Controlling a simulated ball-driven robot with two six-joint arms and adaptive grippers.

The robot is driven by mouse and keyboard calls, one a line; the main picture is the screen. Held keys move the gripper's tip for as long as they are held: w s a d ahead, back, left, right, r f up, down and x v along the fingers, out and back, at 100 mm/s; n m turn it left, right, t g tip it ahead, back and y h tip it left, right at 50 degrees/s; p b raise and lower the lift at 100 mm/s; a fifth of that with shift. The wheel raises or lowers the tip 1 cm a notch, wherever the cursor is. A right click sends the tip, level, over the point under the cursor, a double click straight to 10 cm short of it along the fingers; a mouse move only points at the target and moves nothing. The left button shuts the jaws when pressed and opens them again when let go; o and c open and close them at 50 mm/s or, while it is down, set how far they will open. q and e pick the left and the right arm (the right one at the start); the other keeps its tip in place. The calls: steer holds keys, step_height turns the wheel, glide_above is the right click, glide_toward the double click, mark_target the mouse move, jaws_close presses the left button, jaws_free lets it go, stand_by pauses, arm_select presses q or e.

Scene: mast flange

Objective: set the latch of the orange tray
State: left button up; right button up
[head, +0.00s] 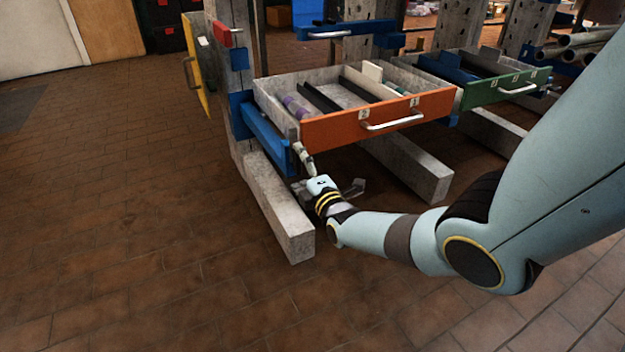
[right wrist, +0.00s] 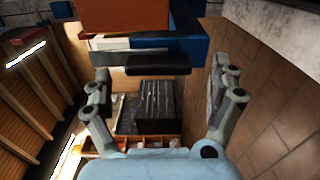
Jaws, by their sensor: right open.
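The orange tray (head: 378,122) is a drawer with an orange front, a silver bar handle and several items inside. It stands pulled out in the head view. My right gripper (head: 331,174) is below the left end of its front, close to the blue rail and post. In the right wrist view, the gripper (right wrist: 161,74) is open, its fingers wide apart. A black block (right wrist: 158,64) shows between the fingers, below red, white and blue parts; I cannot tell whether it is the latch or whether a finger touches it. My left gripper is not in view.
A green-fronted tray (head: 508,87) stands to the right. A concrete post with a blue block (head: 240,117) rises at the left, and a concrete foot beam (head: 285,222) runs along the floor below. A yellow panel (head: 195,65) stands farther left. The tiled floor at left is clear.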

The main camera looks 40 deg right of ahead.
steer(key=v, duration=1)
steer(key=shift+s+a, duration=0.2)
steer(key=shift+s, duration=0.1)
